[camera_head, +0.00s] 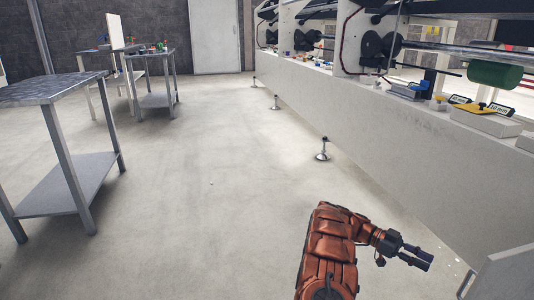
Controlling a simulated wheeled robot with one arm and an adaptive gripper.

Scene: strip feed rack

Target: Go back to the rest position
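My gripper (424,260) is at the lower right, at the end of my orange arm, with its dark fingers pointing right. It hangs over the floor, in front of the long pale machine base. The fingers appear slightly apart at their tips, with nothing seen between them, but the view is too small to be sure how wide they are.
The long machine base (400,125) runs along the right side, with a green roller (494,74) above it. A grey panel (505,276) stands close to my gripper at the lower right. A metal table (67,184) stands left. The middle floor is clear.

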